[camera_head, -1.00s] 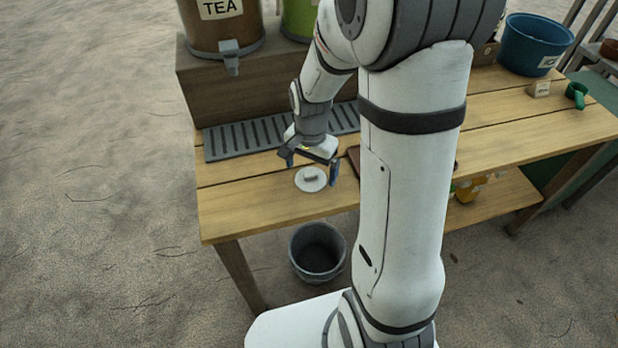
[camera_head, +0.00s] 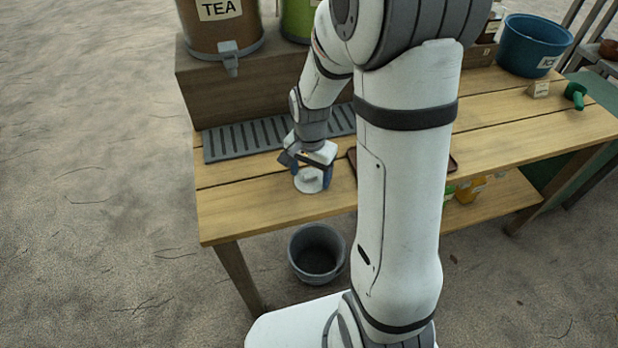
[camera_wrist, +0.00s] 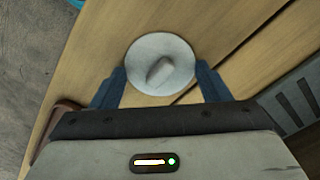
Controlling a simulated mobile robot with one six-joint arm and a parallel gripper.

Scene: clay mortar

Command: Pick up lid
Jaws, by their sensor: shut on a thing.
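The lid (camera_head: 308,184) is a pale round disc with a raised bar handle, near the front left of the wooden table (camera_head: 250,215). In the wrist view the lid (camera_wrist: 160,62) shows nearly whole, with its handle in the middle. My gripper (camera_head: 308,172) is down at the lid, shut on it, with its dark blue fingers on opposite sides of the rim. The fingers of my gripper (camera_wrist: 162,74) show left and right of the disc in the wrist view. Whether the lid is clear of the tabletop I cannot tell.
A grey slotted drip tray (camera_head: 245,139) lies behind the lid, below a TEA dispenser (camera_head: 220,30). A brown tray (camera_head: 453,162) is partly hidden by my arm. A grey bucket (camera_head: 318,252) stands below the front edge. A blue tub (camera_head: 535,42) is at the far right.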

